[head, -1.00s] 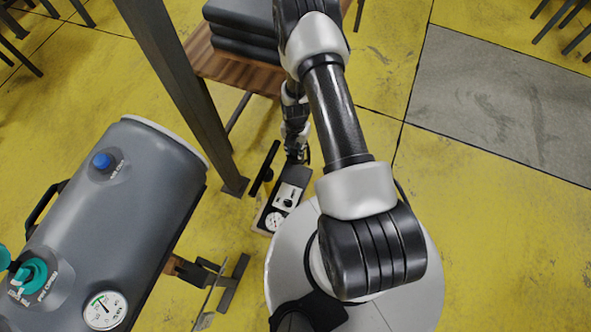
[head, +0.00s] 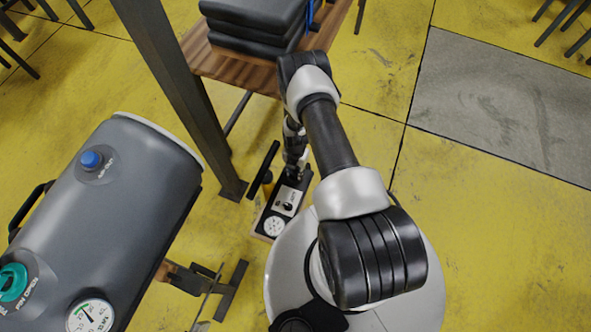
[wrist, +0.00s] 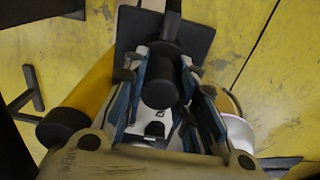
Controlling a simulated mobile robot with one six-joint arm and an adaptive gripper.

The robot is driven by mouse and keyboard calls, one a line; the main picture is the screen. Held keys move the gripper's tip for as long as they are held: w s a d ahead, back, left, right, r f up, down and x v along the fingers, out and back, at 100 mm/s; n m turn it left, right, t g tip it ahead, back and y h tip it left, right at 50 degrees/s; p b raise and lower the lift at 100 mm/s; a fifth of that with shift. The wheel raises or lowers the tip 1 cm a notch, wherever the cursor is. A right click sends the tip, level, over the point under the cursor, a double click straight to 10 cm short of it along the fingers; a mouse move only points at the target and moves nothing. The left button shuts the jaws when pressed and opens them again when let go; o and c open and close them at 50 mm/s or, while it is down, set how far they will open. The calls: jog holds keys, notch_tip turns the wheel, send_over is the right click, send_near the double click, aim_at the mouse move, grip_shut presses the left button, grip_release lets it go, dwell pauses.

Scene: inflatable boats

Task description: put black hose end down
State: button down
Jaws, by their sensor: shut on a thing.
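My gripper (wrist: 162,75) is shut on a black, round piece, the black hose end (wrist: 159,92), which sits between its fingers in the wrist view. In the head view my gripper (head: 297,172) is low, just above a small unit with a white panel and a round gauge (head: 274,226). The hose end cannot be made out there, as my arm and gripper cover that spot. In the wrist view part of a white panel (wrist: 150,128) shows below the hose end. I cannot tell whether the hose end touches anything under it.
A large grey tank (head: 118,215) with a blue cap and a gauge stands at the left. A dark post (head: 180,90) rises beside the small unit. Behind is a wooden table (head: 225,68) with stacked dark pads (head: 250,25).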

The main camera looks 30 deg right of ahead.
jog(key=shift+f, duration=0.15)
jog(key=c, duration=1.3)
grip_release()
jog(key=shift+r, duration=0.2)
